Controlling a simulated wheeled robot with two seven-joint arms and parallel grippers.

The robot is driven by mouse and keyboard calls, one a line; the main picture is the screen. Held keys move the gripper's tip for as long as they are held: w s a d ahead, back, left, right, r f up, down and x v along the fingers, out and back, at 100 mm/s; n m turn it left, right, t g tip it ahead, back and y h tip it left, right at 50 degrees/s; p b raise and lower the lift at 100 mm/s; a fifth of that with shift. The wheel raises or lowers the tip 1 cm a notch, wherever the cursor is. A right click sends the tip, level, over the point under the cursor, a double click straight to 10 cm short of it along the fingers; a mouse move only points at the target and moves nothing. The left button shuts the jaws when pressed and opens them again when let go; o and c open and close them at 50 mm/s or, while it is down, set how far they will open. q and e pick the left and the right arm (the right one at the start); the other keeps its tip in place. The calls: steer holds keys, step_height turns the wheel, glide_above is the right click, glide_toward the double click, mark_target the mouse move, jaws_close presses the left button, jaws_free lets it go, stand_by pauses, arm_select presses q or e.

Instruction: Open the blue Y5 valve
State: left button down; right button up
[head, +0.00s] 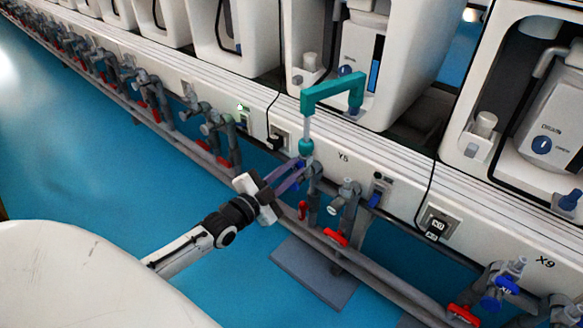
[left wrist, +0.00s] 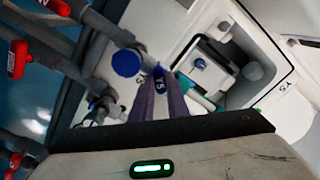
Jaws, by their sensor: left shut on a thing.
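The blue Y5 valve handle (head: 299,164) sits on a grey pipe fitting below the Y5 label on the white bench front. My left gripper (head: 301,168) reaches it from the lower left, its purple fingers closed together at the handle. In the left wrist view, the fingertips (left wrist: 159,78) meet at a small blue handle (left wrist: 158,71) marked Y5. The fingers hide part of the handle, and how far it is turned cannot be told. My right gripper is not in view.
Red handles (head: 335,238) hang on the lower pipes close by. A round blue cap (left wrist: 126,62) is beside my fingertips. A black cable and socket (head: 277,141) are to the left.

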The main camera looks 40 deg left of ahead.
arm_select(q)
steer(key=n+p, duration=0.1)
steer(key=n, duration=0.1)
steer(key=shift+r+n, duration=0.1)
steer(key=shift+n, duration=0.3)
steer(key=shift+n+p, duration=0.4)
steer(key=shift+p, duration=0.05)
steer(key=n+p, duration=0.1)
steer(key=n, duration=0.4)
steer(key=shift+n+p, duration=0.3)
steer(key=shift+p, duration=0.05)
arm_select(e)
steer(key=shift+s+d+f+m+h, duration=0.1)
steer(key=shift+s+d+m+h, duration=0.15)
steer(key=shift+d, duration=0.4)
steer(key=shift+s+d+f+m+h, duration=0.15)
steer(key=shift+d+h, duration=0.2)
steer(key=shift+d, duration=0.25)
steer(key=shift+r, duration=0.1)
arm_select(q)
steer(key=c, duration=1.7)
jaws_free()
steer(key=shift+s, duration=0.1)
